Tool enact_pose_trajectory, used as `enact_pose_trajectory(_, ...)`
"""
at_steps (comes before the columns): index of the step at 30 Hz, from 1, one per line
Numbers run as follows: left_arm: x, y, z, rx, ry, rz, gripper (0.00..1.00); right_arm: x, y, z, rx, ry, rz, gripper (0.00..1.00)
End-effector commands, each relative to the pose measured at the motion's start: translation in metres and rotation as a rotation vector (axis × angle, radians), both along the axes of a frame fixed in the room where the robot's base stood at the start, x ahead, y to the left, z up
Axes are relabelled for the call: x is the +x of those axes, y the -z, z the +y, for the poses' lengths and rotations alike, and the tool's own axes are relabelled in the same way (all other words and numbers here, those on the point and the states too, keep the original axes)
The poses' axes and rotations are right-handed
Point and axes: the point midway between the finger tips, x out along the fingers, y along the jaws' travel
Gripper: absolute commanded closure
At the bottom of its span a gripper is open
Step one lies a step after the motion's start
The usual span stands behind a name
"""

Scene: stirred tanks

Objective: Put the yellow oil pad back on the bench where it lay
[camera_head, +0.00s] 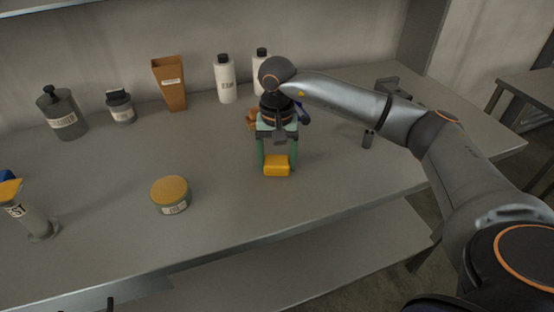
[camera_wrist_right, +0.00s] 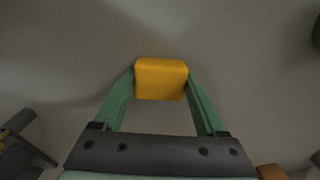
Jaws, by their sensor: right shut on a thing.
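The yellow oil pad (camera_head: 277,166) is a small yellow block near the middle of the grey bench (camera_head: 225,232). My right gripper (camera_head: 276,158) points down, its green fingers shut on the pad from two sides. In the right wrist view the pad (camera_wrist_right: 161,79) sits between the two green fingertips (camera_wrist_right: 160,88). I cannot tell whether the pad touches the bench or is held slightly above it. My left gripper does not show clearly in any view.
A round yellow-lidded jar (camera_head: 171,194) stands left of the pad. White bottles (camera_head: 225,80), a brown tapered container (camera_head: 170,84), a small dark jar (camera_head: 121,107) and a grey pump bottle (camera_head: 62,114) stand along the back. A dark fixture (camera_head: 388,92) stands right. Bench around the pad is clear.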

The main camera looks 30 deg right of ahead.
Motion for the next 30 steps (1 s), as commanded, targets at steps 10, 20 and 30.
enact_pose_trajectory(10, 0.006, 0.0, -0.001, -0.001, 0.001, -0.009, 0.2, 0.0, 0.003, 0.0, -0.001, 0.001, 0.001, 0.12)
enact_pose_trajectory(20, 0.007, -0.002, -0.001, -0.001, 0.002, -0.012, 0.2, 0.0, 0.002, 0.0, 0.001, 0.001, 0.001, 0.0)
enact_pose_trajectory(30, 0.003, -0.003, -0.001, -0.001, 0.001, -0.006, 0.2, 0.001, -0.044, 0.0, 0.001, 0.001, -0.004, 0.0)
